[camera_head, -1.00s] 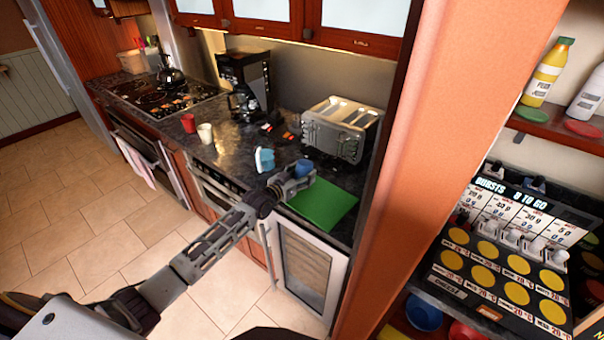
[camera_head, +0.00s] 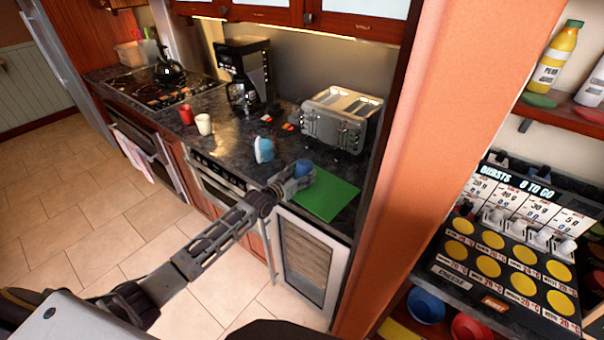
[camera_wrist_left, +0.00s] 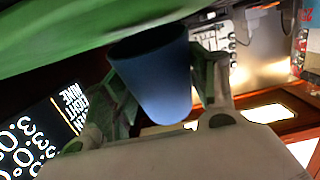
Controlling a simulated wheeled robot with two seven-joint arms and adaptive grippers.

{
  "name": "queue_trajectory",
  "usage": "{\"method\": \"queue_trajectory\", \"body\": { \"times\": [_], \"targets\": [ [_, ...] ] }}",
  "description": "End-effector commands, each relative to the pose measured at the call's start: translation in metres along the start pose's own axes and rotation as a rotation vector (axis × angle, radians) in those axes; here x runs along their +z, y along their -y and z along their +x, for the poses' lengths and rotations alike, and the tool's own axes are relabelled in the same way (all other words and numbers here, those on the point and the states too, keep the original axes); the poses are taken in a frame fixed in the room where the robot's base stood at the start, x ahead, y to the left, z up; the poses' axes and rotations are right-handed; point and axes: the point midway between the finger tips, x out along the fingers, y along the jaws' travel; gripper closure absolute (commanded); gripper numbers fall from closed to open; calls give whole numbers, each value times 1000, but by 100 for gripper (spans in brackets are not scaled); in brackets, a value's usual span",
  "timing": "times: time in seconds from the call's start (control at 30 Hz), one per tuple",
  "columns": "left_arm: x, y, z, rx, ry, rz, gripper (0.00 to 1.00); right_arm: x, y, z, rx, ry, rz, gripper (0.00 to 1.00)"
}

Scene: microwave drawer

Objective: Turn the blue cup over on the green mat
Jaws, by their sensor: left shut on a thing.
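The blue cup (camera_head: 303,167) is between the fingers of my left gripper (camera_head: 300,179), at the back left part of the green mat (camera_head: 325,196). My left gripper is shut on the cup. In the left wrist view the cup (camera_wrist_left: 158,80) tapers, and its wider end is toward the green mat (camera_wrist_left: 60,35), which fills the top of that picture. The cup appears turned with its wide end down. I cannot tell whether it touches the mat. My right gripper is not in view.
A blue and white item (camera_head: 264,150) stands just left of the mat. A toaster (camera_head: 340,120) is behind it. A white cup (camera_head: 203,124) and a red cup (camera_head: 186,114) stand farther left on the dark counter (camera_head: 232,145). An orange wall panel (camera_head: 410,170) bounds the right.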

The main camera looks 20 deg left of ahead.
Motion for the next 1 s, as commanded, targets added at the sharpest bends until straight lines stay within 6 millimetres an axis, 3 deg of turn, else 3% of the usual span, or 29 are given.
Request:
{"method": "queue_trajectory", "body": {
  "times": [0.2,0.23,0.43,1.0],
  "targets": [
    [-1,0,0,0,0,0,66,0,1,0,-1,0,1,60],
    [-1,0,0,0,0,0,40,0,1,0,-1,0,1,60],
    [-1,0,0,0,0,0,17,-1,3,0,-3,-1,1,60],
    [0,1,-5,-1,1,0,17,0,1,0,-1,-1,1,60]
  ]
}}
